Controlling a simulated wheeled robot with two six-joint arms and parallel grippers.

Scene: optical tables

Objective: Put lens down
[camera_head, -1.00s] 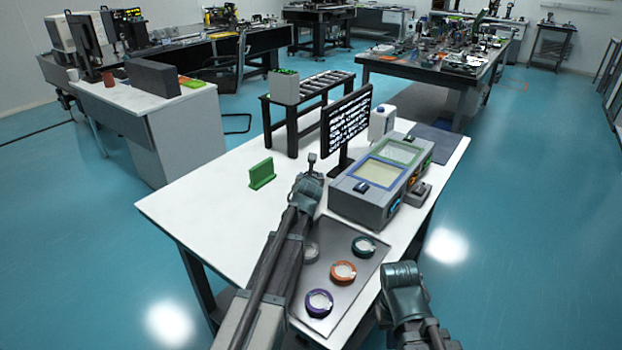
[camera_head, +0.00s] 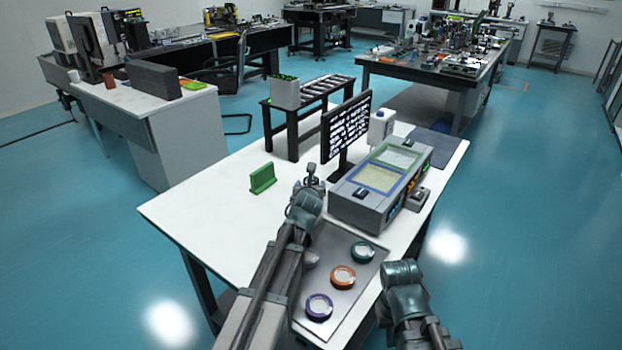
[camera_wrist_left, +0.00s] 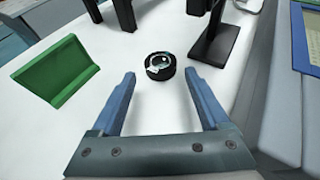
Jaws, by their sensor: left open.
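A small round lens (camera_wrist_left: 160,66) in a black ring sits on the white table (camera_wrist_left: 160,110) in the left wrist view. My left gripper (camera_wrist_left: 160,75) is open, its two blue fingers apart, with the lens just beyond and between the fingertips, touching neither. In the head view the left gripper (camera_head: 313,178) is small, over the table, and the lens cannot be made out. My right gripper (camera_head: 402,272) is low at the right, beside the tray; its fingers cannot be made out.
A green stand (camera_head: 262,178) is left of the left gripper. A monitor (camera_head: 346,128) and a grey two-window box (camera_head: 350,212) stand to its right.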

